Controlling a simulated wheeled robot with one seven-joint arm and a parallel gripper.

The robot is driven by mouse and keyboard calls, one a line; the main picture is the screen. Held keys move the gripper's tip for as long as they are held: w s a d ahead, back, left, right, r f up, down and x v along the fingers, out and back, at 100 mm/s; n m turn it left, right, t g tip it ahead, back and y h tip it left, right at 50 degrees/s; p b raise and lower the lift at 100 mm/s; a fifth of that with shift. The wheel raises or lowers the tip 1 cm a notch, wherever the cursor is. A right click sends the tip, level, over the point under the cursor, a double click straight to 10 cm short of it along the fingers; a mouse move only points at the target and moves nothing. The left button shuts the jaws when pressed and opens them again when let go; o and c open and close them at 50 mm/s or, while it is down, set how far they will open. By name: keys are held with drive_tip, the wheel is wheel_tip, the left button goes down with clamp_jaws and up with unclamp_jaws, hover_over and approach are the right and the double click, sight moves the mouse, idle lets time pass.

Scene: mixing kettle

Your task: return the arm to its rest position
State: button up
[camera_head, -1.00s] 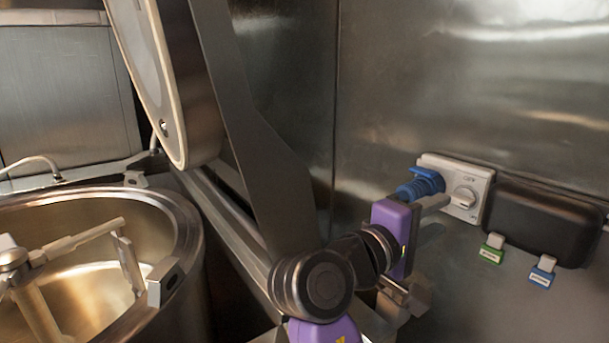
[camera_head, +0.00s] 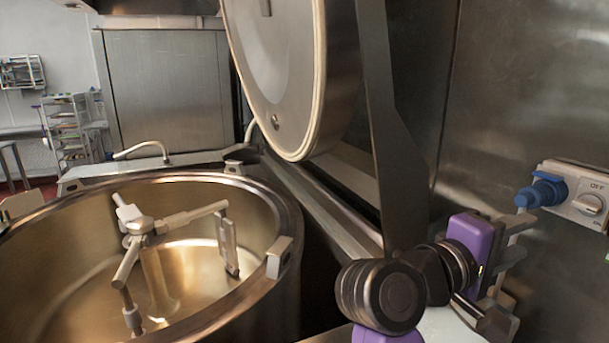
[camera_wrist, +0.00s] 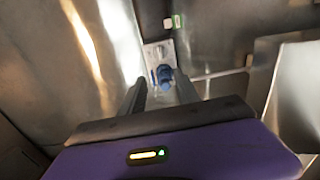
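My gripper (camera_head: 513,228), with a purple body, is at the lower right of the head view, left of and below a blue plug (camera_head: 541,191). The plug sits on a pale switch box (camera_head: 578,196) on the steel wall. In the wrist view, my gripper's two dark fingers (camera_wrist: 160,92) are spread apart with nothing held. The blue plug (camera_wrist: 165,77) and switch box (camera_wrist: 158,54) show beyond the fingertips, apart from them. My arm is bent low at the lower right; its lower links are cut off by the frame.
A large steel kettle (camera_head: 285,225) with a mixing paddle (camera_head: 140,226) stands open at the left. Its raised lid (camera_head: 290,80) and lid arm (camera_head: 385,140) rise close to my arm. The steel wall (camera_head: 530,80) bounds the right side. A shelf rack (camera_head: 68,130) stands far left.

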drive_tip(key=w+a+n+t+y, duration=0.2)
drive_tip(key=w+a+t+y, duration=0.3)
drive_tip(key=w+a+t, duration=0.4)
drive_tip(key=s+a+f+n+t+y, duration=0.1)
drive_tip(key=s+a+f+t+y, duration=0.15)
drive_tip(key=s+f+y, duration=0.35)
drive_tip(key=s+a+f+n+t+y, duration=0.1)
drive_tip(key=s+a+f+t+y, duration=0.2)
drive_tip(key=f, duration=0.5)
drive_tip(key=s+d+f+m+g+y, duration=0.1)
drive_tip(key=s+f+m+g, duration=0.1)
drive_tip(key=s, duration=1)
drive_tip(key=s+d+f+m+g, duration=0.1)
drive_tip(key=s+f+m, duration=0.3)
drive_tip(key=s, duration=0.9)
drive_tip(key=s+d+f+m+g+y, duration=0.1)
drive_tip(key=s+f+m+g, duration=0.1)
drive_tip(key=s+f, duration=0.6)
drive_tip(key=s+g, duration=0.1)
drive_tip(key=s, duration=0.3)
drive_tip(key=shift+s+d+f+m+y, duration=0.2)
drive_tip(key=shift+d+m+y, duration=0.1)
drive_tip(key=shift+m, duration=0.1)
